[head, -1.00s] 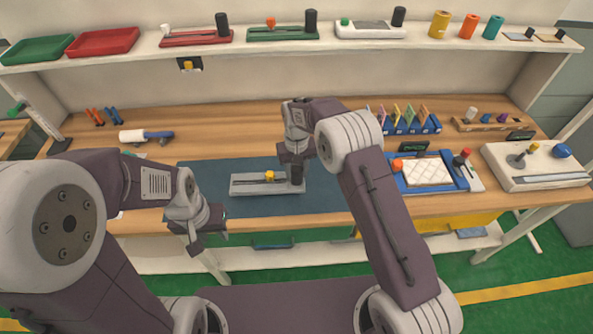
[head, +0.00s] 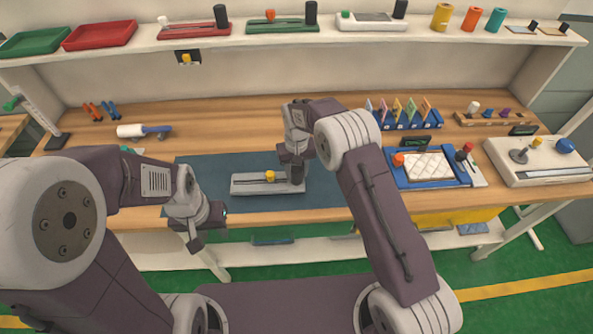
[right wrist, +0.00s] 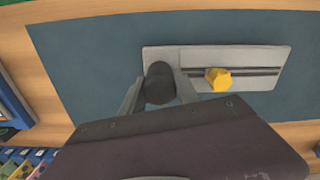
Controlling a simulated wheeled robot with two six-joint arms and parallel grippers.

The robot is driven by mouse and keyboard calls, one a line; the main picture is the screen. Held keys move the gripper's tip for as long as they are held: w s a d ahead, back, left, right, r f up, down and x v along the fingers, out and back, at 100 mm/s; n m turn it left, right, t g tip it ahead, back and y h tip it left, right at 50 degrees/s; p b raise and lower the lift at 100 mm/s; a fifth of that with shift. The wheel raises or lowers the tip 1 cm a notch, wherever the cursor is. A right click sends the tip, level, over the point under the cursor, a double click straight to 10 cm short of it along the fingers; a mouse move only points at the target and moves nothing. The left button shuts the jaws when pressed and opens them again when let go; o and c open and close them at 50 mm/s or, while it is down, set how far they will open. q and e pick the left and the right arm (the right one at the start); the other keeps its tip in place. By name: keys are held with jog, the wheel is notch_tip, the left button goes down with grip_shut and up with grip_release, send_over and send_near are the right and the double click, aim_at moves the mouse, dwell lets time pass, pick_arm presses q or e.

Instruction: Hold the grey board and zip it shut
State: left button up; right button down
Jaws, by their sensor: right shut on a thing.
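The grey board (head: 248,188) lies flat on the dark blue mat (head: 325,192), with a dark slot along its length. In the right wrist view, the board (right wrist: 220,57) and the yellow pull (right wrist: 218,79) show clearly. My right gripper (head: 293,178) is at the board's right end, shut on a dark round post (right wrist: 158,84) standing there. My left gripper (head: 212,228) hangs near the bench's front edge, left of and nearer than the board, apart from it. Its jaw opening is unclear.
A blue tray with a white quilted pad (head: 428,168) stands right of the mat, beside a white device (head: 540,170). A white and blue tool (head: 143,131) lies at the back left. The mat left of the board is clear.

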jog(key=shift+f+b, duration=0.5)
jog(key=shift+f, duration=0.45)
